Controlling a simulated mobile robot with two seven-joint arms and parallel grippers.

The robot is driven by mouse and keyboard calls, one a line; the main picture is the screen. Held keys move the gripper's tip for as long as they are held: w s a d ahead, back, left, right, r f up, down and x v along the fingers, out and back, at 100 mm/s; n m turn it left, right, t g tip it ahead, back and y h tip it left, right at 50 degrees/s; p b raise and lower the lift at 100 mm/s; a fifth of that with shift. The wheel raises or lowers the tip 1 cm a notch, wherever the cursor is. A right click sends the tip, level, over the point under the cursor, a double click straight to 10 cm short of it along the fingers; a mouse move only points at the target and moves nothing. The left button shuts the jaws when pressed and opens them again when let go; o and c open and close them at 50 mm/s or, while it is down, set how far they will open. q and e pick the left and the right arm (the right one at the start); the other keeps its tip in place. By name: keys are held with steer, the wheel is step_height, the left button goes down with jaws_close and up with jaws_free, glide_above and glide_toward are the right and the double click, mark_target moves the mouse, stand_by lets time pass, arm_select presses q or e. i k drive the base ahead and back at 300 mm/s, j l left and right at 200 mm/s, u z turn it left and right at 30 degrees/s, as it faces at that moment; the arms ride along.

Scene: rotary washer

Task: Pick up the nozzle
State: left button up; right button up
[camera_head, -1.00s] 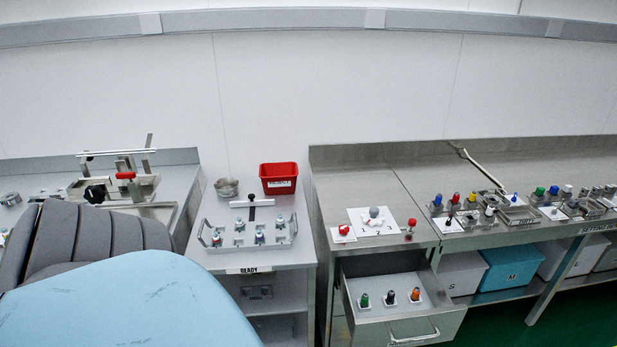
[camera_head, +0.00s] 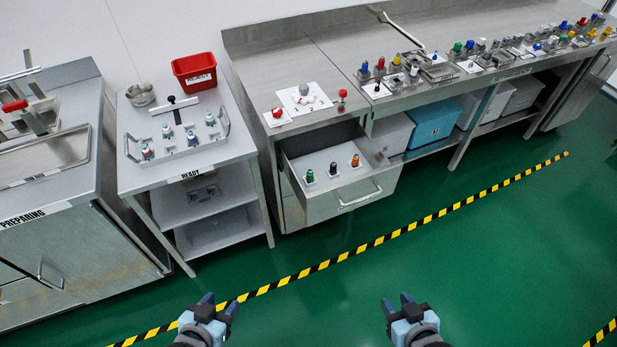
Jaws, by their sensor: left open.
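Both my grippers hang over the green floor at the bottom of the head view, well apart from the benches. My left gripper (camera_head: 220,303) is open and empty. My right gripper (camera_head: 396,302) looks open and empty. Several small fittings with teal and red parts (camera_head: 168,131) stand in a white handled tray (camera_head: 175,158) on the READY table. Green (camera_head: 310,176), black (camera_head: 333,168) and orange-topped (camera_head: 355,161) pieces stand upright in an open drawer (camera_head: 347,203). I cannot tell for certain which piece is the nozzle.
A red bin (camera_head: 194,73) and a metal bowl (camera_head: 140,94) stand behind the tray. The PREPARING bench (camera_head: 64,85) is at left. A long steel bench (camera_head: 290,55) with many small parts runs right. The open drawer juts out. The floor (camera_head: 455,265) is clear.

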mark_target(310, 175)
steer(key=i+j, duration=0.15)
steer(key=j, duration=0.2)
steer(key=i+j, duration=0.15)
steer(key=j, duration=0.2)
steer(key=i+j, duration=0.15)
steer(key=j, duration=0.2)
steer(key=i+j, duration=0.2)
steer(key=j, duration=0.15)
steer(key=i+j, duration=0.15)
steer(key=j, duration=0.2)
